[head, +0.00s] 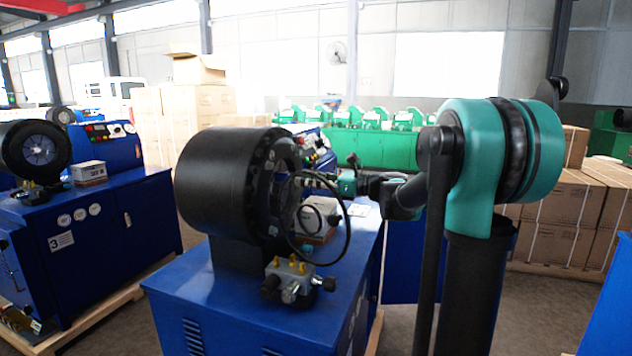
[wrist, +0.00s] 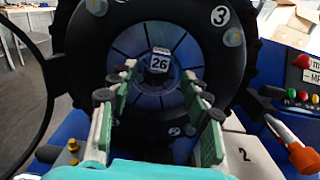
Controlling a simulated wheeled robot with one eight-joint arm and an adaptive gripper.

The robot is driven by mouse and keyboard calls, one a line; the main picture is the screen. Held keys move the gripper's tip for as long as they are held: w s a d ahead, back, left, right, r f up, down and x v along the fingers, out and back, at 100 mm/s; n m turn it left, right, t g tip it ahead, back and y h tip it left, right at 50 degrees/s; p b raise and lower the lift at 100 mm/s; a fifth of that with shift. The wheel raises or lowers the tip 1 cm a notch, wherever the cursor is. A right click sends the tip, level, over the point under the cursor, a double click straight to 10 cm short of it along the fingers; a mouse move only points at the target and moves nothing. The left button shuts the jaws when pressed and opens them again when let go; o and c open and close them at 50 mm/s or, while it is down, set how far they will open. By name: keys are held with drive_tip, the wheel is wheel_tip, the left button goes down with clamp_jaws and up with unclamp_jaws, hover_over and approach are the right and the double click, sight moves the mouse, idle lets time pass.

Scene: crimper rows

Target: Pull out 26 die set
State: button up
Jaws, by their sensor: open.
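The 26 die set (wrist: 160,62) shows in the wrist view by a white tag marked "26" near the centre of the crimper's round face. Grey-blue segments surround it. My gripper (wrist: 158,76) is open, with its green-and-white fingers on the left and right, pointing toward the tag. The tag appears between the fingertips; I cannot tell whether they touch anything.
The crimper stands on a blue cabinet (head: 255,310). A black hose loop (head: 347,235) hangs close to my gripper. Another crimper (head: 40,150) stands at left, cartons (head: 555,220) at right.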

sight(288, 176)
drive_tip(key=shift+x, duration=3.4)
clamp_jaws()
drive_tip(key=shift+d, duration=0.1)
drive_tip(key=v, duration=0.9)
drive_tip(key=shift+s+d, duration=0.1)
drive_tip(key=shift+d, duration=0.05)
